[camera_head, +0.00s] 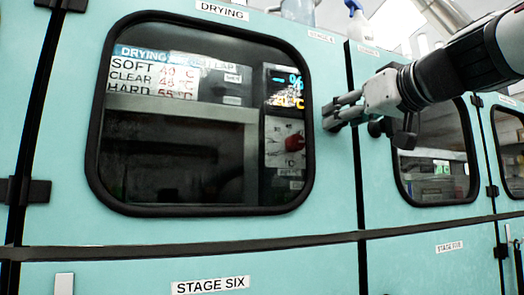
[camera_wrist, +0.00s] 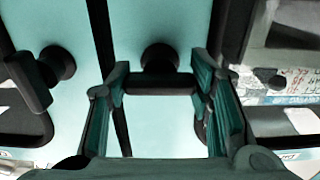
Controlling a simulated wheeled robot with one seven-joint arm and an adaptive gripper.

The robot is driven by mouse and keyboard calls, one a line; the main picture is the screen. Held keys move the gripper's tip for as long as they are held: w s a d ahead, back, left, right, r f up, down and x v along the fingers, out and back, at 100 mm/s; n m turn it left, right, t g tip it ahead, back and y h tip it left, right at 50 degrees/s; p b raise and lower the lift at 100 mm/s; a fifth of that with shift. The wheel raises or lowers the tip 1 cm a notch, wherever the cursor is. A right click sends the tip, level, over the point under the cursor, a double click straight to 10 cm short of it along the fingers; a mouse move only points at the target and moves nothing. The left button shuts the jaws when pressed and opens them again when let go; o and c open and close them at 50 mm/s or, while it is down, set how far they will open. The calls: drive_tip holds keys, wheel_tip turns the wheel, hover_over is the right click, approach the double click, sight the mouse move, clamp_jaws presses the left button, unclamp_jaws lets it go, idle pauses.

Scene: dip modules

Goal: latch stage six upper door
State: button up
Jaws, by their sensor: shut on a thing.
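The upper door (camera_head: 330,60) is turquoise with a large black-framed window (camera_head: 205,115), above the STAGE SIX label (camera_head: 210,285). It looks flush or nearly flush with the cabinet; I cannot tell whether it is fully seated. My gripper (camera_head: 340,112) is at the door's right edge, beside the window. In the wrist view, my gripper (camera_wrist: 160,82) has its fingers on both ends of a black T-shaped handle (camera_wrist: 160,60), whose bar lies across between them. In the head view the gripper mostly hides this handle.
A second black handle (camera_wrist: 38,78) is on the neighbouring door, across a dark seam (camera_head: 353,130); it is close to my gripper. That door has a smaller window (camera_head: 440,175). Black hinges (camera_head: 25,190) are on the left. A spray bottle (camera_head: 358,22) stands on top.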

drive_tip(key=shift+m, duration=0.3)
drive_tip(key=m, duration=0.3)
drive_tip(key=shift+m, duration=0.3)
drive_tip(key=m, duration=0.4)
drive_tip(key=shift+m+p, duration=0.3)
drive_tip(key=m+p, duration=0.1)
drive_tip(key=m, duration=0.3)
drive_tip(key=shift+m, duration=0.3)
drive_tip(key=shift+m+p, duration=1)
drive_tip(key=shift+m, duration=1.2)
drive_tip(key=o, duration=1.2)
drive_tip(key=shift+c, duration=0.2)
